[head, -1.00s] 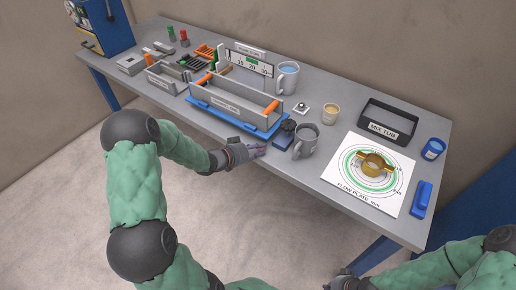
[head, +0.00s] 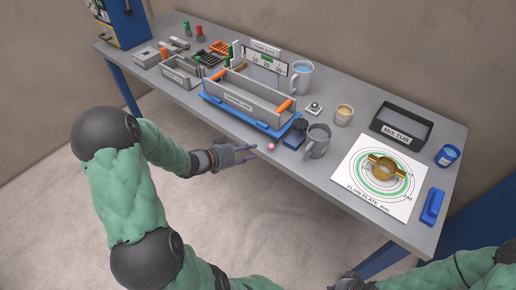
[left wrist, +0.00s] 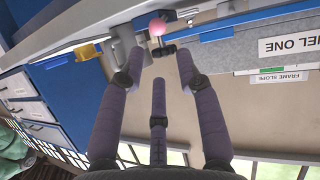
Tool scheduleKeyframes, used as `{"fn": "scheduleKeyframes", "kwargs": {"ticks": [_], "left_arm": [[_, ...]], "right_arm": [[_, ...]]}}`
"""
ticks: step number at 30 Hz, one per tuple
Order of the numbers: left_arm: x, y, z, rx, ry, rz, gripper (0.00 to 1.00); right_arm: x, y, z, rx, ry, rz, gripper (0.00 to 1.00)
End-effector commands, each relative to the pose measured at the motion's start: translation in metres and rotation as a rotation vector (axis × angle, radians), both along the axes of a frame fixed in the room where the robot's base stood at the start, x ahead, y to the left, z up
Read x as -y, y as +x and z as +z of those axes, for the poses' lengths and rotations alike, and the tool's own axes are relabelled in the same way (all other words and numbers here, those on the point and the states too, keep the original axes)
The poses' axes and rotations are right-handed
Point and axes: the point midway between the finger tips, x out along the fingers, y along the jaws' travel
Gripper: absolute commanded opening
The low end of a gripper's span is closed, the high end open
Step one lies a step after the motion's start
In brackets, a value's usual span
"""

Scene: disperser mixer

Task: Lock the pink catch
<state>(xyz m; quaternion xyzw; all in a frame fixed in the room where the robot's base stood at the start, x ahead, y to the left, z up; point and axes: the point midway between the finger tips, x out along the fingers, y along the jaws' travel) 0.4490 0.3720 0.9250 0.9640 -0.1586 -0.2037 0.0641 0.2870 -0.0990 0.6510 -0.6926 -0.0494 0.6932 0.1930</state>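The pink catch (head: 271,147) shows as a small pink ball at the table's front edge, below the blue tray and left of the grey mug. In the left wrist view the pink ball (left wrist: 157,26) sits beside a small black fitting, just beyond my fingertips. My left gripper (head: 262,152) is just left of the ball, off the table's front edge. Its three fingers (left wrist: 160,58) are spread with nothing between them, and they look apart from the ball. My right gripper (head: 347,282) is at the bottom edge, partly cut off, its fingers unclear.
The blue tray (head: 223,111) with a long grey trough stands behind the catch. The flow plate sheet (head: 349,179) lies farther right. The space in front of the table is clear.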

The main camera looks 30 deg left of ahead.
Motion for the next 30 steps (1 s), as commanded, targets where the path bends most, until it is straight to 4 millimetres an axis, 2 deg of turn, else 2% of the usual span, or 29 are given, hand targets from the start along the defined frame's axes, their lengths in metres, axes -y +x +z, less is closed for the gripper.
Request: {"fn": "scheduleKeyframes", "kwargs": {"ticks": [3,7,24,28,30], "left_arm": [[-0.005,-0.011,0.005,0.0,0.0,0.002,0.34],[-0.006,-0.016,0.007,0.0,0.0,-0.001,0.34],[-0.006,-0.017,0.007,0.0,-0.001,-0.001,0.34],[-0.001,-0.011,-0.001,-0.014,-0.021,0.013,0.34],[0.006,-0.005,-0.013,-0.036,-0.043,0.032,0.34]], "right_arm": [[0.0,0.0,0.0,0.0,0.0,0.0,0.0],[0.0,0.0,0.0,0.0,0.0,0.0,0.0],[0.0,0.0,0.0,0.0,0.0,0.0,0.0],[0.0,0.0,0.0,0.0,0.0,0.0,0.0],[0.0,0.0,0.0,0.0,0.0,0.0,0.0]]}}
